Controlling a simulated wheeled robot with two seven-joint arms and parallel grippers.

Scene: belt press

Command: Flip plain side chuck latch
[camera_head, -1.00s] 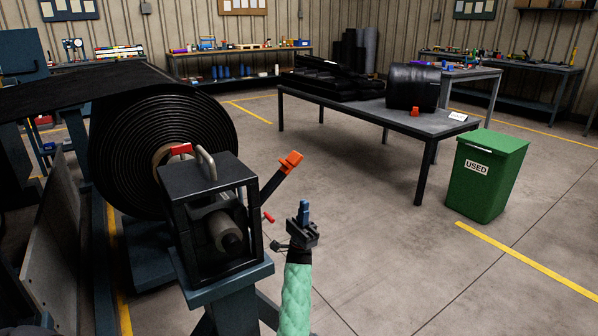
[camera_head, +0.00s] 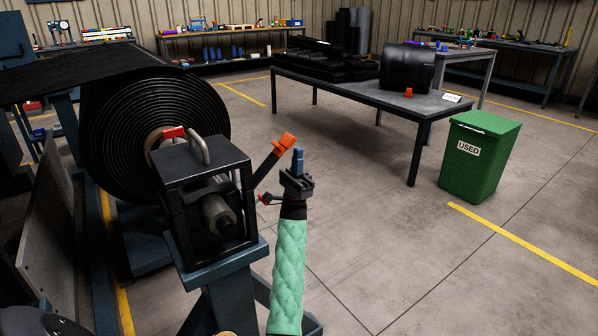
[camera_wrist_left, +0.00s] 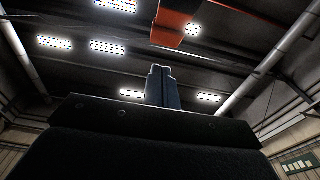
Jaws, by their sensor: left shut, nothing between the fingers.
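The black box-like chuck housing (camera_head: 202,200) stands on a blue-grey stand at the end of the large black roll (camera_head: 155,125). A dark lever with an orange end (camera_head: 284,143) slants up and right from the housing's right side. In the left wrist view, the shut fingers (camera_wrist_left: 163,86) stand below the orange end (camera_wrist_left: 175,25), with a visible gap. My right gripper is out of view.
A small red knob (camera_head: 265,199) is beside the housing, close to my left wrist. The floor right of my arm is clear.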

